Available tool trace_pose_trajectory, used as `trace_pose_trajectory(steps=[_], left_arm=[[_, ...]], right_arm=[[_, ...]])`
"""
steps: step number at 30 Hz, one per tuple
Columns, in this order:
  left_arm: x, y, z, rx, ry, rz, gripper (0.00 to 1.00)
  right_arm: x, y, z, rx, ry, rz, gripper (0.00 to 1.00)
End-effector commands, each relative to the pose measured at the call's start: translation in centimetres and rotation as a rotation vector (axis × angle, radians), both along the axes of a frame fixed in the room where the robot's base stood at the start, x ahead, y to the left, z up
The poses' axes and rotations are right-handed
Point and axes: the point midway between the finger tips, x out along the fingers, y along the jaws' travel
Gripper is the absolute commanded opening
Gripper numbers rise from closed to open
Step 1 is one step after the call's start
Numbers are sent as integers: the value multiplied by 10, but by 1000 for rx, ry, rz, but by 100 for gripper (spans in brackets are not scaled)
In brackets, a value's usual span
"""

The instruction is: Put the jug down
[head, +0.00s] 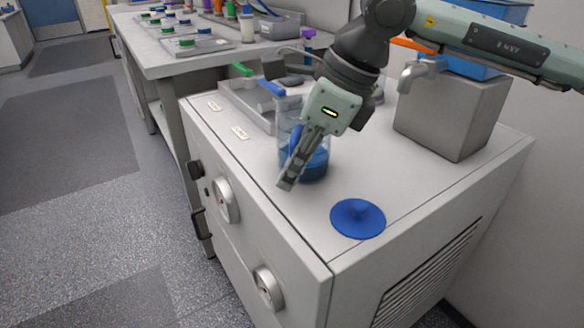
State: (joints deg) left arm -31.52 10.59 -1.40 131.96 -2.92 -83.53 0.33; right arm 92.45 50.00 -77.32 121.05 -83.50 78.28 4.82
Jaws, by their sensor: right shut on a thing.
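The jug (316,165) is clear with blue liquid in its lower part. It stands upright at the near left part of the white cabinet top (415,185); I cannot tell whether its base touches the surface. My right gripper (288,182) reaches in from the upper right and is shut on the jug, at what looks like its blue handle (295,138). The gripper hides part of the jug. My left gripper is not in view.
A blue round lid (357,218) lies near the front corner of the cabinet top. A grey box with a tap (455,112) stands at the right. A tray (245,100) with coloured handles lies behind the jug. A bench (160,58) with several small items is beyond.

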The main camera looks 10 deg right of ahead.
Motion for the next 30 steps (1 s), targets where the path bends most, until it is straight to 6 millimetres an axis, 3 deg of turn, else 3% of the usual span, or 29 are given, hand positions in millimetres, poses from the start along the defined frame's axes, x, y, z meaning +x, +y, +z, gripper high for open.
trace_pose_trajectory(steps=[2,3,7,18,21,30], left_arm=[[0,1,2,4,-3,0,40],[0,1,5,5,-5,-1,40],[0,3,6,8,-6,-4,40],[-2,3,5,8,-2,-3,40],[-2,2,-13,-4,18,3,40],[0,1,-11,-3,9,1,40]], right_arm=[[0,0,-1,1,-2,0,0],[0,0,-1,0,0,0,13],[0,0,-1,0,0,0,29],[0,0,2,0,0,0,30],[0,-1,8,1,-1,0,30],[-10,-25,67,2,-4,-2,30]])
